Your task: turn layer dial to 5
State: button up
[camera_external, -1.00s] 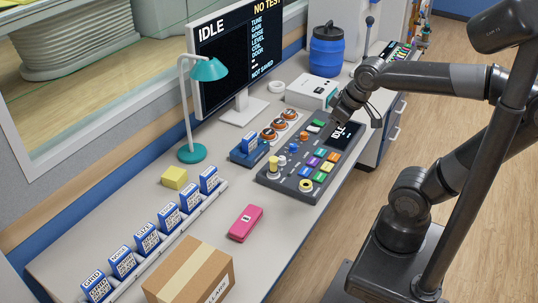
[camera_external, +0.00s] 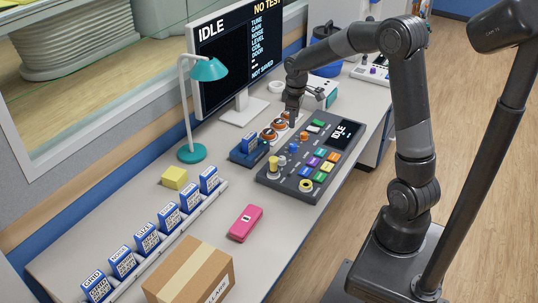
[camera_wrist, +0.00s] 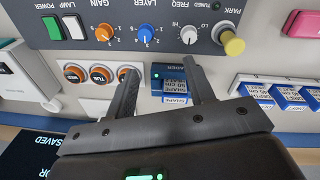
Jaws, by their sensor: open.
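The blue layer dial (camera_wrist: 146,34) sits on the dark control panel (camera_wrist: 272,12) between the orange gain dial (camera_wrist: 104,33) and the white freq dial (camera_wrist: 189,36). It also shows small in the external view (camera_external: 293,148). Its exact pointer setting is too small to read surely. My gripper (camera_wrist: 160,66) is open and empty, its fingers spread apart. In the wrist view the dial lies just beyond the fingertips, between their lines. In the external view my gripper (camera_external: 292,121) hangs pointing down by the panel's back edge, apart from the dial.
Orange-topped round pieces (camera_external: 268,134) and a blue card reader (camera_external: 249,151) stand behind the panel. The yellow park knob (camera_wrist: 232,45) rises from the panel. A monitor (camera_external: 236,55) and lamp (camera_external: 192,152) stand farther back.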

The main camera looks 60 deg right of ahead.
send_near(293, 145)
jog(key=f, duration=0.9)
jog(key=shift+w+d, duration=0.2)
jog(key=shift+d, duration=0.2)
jog(key=c, duration=1)
jog(key=shift+o, duration=0.2)
